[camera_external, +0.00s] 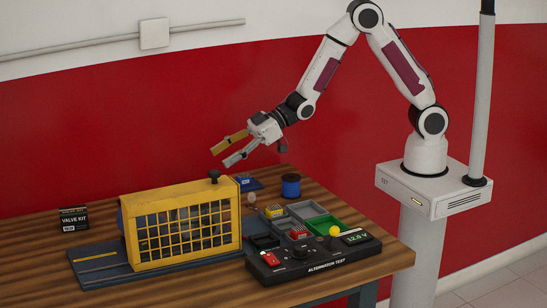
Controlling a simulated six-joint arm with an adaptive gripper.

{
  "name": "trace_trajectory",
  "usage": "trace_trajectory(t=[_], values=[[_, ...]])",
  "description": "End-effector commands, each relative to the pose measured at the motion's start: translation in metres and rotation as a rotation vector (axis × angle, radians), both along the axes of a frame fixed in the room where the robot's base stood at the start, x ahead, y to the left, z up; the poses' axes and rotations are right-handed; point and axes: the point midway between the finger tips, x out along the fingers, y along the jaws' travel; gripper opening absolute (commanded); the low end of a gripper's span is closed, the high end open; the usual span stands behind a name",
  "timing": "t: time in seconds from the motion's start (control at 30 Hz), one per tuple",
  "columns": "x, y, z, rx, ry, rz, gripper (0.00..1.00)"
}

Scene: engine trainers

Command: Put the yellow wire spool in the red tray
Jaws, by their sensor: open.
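I cannot make out a yellow wire spool. A small yellow round thing (334,230) shows at the back edge of the tester; I cannot tell what it is.
The yellow cage (187,233) with a black knob on top stands at the table's middle. A black alternator tester (312,262) stands in front of the trays. A black valve kit box (74,219) is at the left. Bare wood shows behind the spool.

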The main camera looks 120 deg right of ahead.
Motion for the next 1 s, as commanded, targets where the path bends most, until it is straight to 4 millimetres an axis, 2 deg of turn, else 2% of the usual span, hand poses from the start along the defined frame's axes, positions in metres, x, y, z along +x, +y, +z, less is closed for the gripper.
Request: trace_trajectory(t=[0.1, 0.47, 0.77, 1.0], values=[[-0.009, 0.006, 0.02, -0.021, 0.027, -0.015, 0.57], [-0.055, 0.026, 0.068, -0.063, 0.136, -0.069, 0.57], [-0.107, 0.047, 0.099, -0.073, 0.227, -0.099, 0.57], [-0.156, 0.067, 0.118, -0.065, 0.3, -0.112, 0.57]])
